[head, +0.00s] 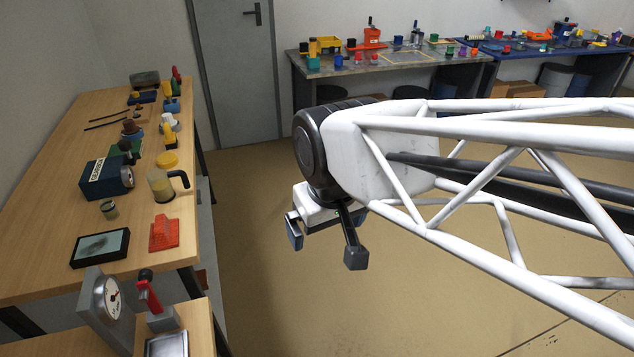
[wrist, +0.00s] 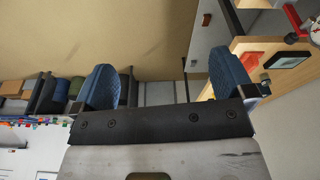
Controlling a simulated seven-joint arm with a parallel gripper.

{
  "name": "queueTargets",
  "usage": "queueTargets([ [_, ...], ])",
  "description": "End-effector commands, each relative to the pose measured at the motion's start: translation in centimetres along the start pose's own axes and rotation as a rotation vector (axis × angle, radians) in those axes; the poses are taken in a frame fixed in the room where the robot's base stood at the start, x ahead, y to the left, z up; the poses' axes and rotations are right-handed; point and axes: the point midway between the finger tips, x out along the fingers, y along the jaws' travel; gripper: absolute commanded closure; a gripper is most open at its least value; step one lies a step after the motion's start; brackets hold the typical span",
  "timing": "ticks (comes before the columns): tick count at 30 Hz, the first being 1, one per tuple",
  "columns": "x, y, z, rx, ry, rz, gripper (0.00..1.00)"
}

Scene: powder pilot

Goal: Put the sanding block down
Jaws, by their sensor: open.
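My gripper (head: 325,226) hangs over open floor to the right of the long wooden bench (head: 55,275). In the wrist view the two blue pads of my gripper (wrist: 167,85) stand wide apart with nothing between them. I cannot pick out a sanding block for certain. An orange-red block-like thing (head: 164,233) lies near the right edge of the bench, clear of my gripper. It also shows as an orange patch (wrist: 249,62) in the wrist view.
On the bench stand a black-framed panel (head: 100,247), a clear jug (head: 161,186), a dark blue box (head: 101,179) and smaller items. A dial gauge (head: 107,300) and a red-handled device (head: 150,292) stand in front. Two cluttered tables stand at the back. The floor (head: 262,315) below is clear.

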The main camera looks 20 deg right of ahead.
Motion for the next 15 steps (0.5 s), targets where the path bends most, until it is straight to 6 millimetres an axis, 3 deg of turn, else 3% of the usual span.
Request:
queueTargets([
  [6,-0.5,2.5,2.0,0.113,0.012,0.019,0.00],
  [15,-0.6,3.3,2.9,0.156,0.017,0.026,0.00],
])
